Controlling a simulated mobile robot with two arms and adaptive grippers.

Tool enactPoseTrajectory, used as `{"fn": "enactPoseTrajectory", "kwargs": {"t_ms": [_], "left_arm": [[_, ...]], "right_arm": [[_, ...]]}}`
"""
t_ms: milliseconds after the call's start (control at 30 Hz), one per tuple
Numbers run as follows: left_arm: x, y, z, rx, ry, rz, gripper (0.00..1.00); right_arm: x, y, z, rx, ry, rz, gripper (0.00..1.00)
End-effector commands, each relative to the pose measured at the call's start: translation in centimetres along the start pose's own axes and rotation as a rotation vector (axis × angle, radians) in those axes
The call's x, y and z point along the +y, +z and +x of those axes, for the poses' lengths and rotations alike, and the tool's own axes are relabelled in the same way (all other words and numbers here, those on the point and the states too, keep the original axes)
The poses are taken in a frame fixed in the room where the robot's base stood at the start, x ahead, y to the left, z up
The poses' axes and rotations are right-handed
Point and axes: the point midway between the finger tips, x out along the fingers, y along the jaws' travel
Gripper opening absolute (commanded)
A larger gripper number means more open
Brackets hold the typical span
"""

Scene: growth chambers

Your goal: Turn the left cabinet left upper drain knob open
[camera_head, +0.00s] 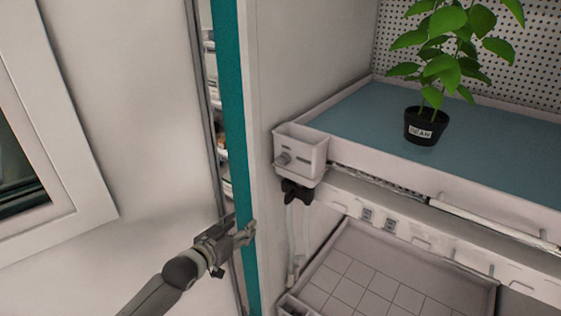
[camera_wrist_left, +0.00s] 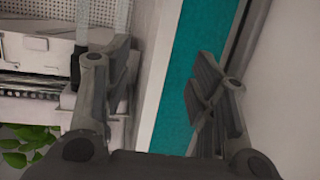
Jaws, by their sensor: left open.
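A black drain knob (camera_head: 297,191) sits under a small white drain box (camera_head: 302,150) at the left end of the upper shelf. A pale hose (camera_head: 291,245) hangs below it. In the left wrist view a dark fitting (camera_wrist_left: 78,62), which looks like the knob, shows beside the left finger, partly hidden. My left gripper (camera_head: 243,231) is open and empty, left of and lower than the knob, in front of the teal cabinet edge. In the left wrist view the spread fingers of the gripper (camera_wrist_left: 160,90) frame the teal edge and white frame. My right gripper is not in view.
A potted bean plant (camera_head: 426,125) stands on the blue upper shelf (camera_head: 360,120). A lower tiled tray (camera_head: 350,283) is below. The teal cabinet edge (camera_head: 232,130) stands upright beside the gripper. A white wall with a window (camera_head: 30,150) is at left.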

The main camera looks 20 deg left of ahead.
Motion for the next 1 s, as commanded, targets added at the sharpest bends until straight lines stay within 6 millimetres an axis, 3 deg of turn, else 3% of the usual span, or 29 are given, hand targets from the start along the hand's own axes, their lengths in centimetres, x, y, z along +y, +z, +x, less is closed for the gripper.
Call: {"fn": "enactPoseTrajectory", "kwargs": {"t_ms": [33,100,200,300,433,567,1000], "left_arm": [[1.0,-4.3,-0.6,0.064,0.034,0.010,0.53],[2.4,-8.6,-1.6,0.129,0.075,0.017,0.53],[4.2,-12.9,-3.0,0.195,0.123,0.025,0.53],[5.3,-15.3,-4.0,0.232,0.153,0.029,0.53],[5.9,-16.5,-4.2,0.249,0.167,0.030,0.53],[6.0,-16.9,-3.0,0.251,0.166,0.029,0.53],[7.2,-18.6,3.5,0.249,0.166,0.030,0.53]], "right_arm": [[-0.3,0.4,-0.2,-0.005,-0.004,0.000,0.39],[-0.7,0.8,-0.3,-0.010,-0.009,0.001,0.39],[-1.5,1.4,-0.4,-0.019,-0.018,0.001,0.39],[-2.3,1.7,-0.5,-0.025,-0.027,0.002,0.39],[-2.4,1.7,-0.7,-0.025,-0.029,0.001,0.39],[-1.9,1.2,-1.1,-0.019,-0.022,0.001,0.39],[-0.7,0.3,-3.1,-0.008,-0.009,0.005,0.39]]}}
